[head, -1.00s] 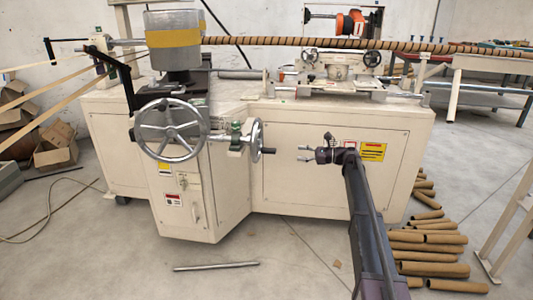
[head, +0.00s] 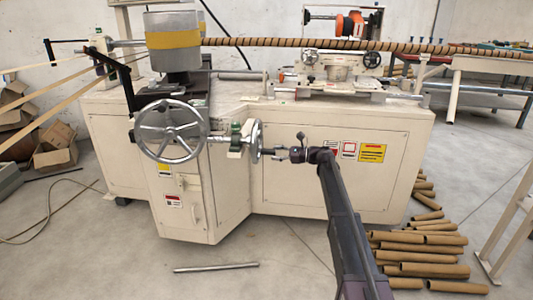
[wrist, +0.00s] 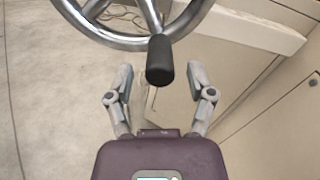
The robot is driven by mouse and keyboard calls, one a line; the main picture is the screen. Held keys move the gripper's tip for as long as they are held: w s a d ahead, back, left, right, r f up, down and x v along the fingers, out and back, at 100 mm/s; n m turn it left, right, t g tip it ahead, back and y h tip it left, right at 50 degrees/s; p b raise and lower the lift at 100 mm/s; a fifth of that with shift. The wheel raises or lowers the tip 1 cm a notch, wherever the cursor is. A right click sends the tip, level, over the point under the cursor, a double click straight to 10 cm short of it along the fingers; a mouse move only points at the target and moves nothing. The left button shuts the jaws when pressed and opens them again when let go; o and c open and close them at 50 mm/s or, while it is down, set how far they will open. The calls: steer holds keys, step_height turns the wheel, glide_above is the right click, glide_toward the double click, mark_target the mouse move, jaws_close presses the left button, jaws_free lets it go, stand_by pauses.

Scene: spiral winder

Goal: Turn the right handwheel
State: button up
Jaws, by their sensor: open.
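The right handwheel (head: 255,140) is a silver spoked wheel on the front of the cream machine, seen nearly edge-on in the head view. In the wrist view its rim (wrist: 110,38) and spokes fill the top, and its black handle (wrist: 160,58) points toward me. My gripper (head: 277,152) is just right of the handwheel. In the wrist view my gripper (wrist: 160,82) is open, with one finger on each side of the handle's near end and a visible gap on both sides. In the head view the handle is hard to make out behind the fingers.
A larger handwheel (head: 169,131) faces front, left of the right one. The machine's front panel (head: 300,185) stands close behind my gripper. Brown cardboard tubes (head: 425,255) lie on the floor at the right. A metal rod (head: 216,267) lies on the floor in front.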

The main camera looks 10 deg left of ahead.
mark_target(262, 151)
steer(key=shift+a, duration=1.95)
steer(key=shift+c, duration=0.2)
jaws_close()
